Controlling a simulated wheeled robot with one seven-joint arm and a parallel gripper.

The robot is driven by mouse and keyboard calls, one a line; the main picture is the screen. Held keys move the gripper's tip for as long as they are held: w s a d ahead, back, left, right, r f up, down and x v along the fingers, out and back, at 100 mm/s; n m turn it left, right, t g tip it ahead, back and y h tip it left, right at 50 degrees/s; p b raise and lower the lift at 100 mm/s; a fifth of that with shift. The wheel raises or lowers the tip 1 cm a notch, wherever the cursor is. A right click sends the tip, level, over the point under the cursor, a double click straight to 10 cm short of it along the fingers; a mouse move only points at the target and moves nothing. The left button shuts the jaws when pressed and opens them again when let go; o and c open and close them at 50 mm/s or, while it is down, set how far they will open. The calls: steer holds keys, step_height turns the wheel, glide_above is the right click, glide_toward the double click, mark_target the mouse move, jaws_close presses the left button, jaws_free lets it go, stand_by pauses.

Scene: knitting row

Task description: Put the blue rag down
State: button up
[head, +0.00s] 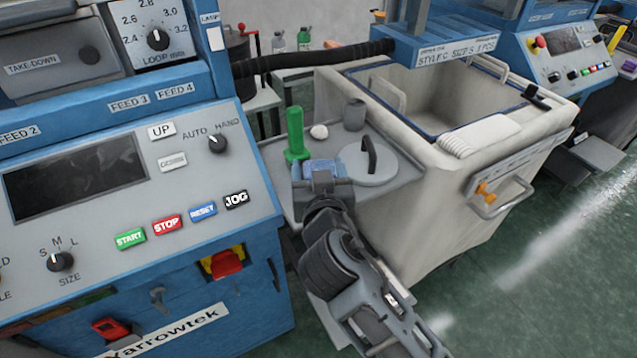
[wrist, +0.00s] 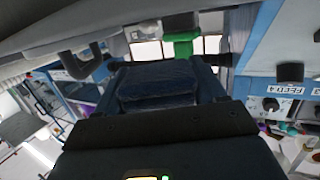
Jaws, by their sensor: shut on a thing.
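My gripper (head: 322,180) is shut on the blue rag (head: 322,167) at the near edge of a small grey shelf (head: 410,176). In the wrist view the folded, dark blue rag (wrist: 158,86) fills the gap between my fingers. I cannot tell whether the rag touches the shelf or hangs just above it.
On the shelf stand a green tool (head: 295,135), a white ball (head: 319,131), a grey cylinder (head: 354,114) and a round lid with a dark handle (head: 369,163). A large cream bin (head: 490,160) is right; a blue machine (head: 150,180) is left.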

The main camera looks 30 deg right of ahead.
steer(key=shift+f, duration=1.85)
steer(key=shift+f, duration=0.15)
steer(key=o, duration=0.9)
steer(key=shift+o, duration=0.2)
steer(key=shift+r, duration=0.2)
steer(key=shift+s+a+f, duration=0.15)
steer(key=shift+s, duration=0.2)
steer(key=b+v, duration=0.3)
steer(key=v, duration=0.8)
steer(key=shift+s, duration=0.15)
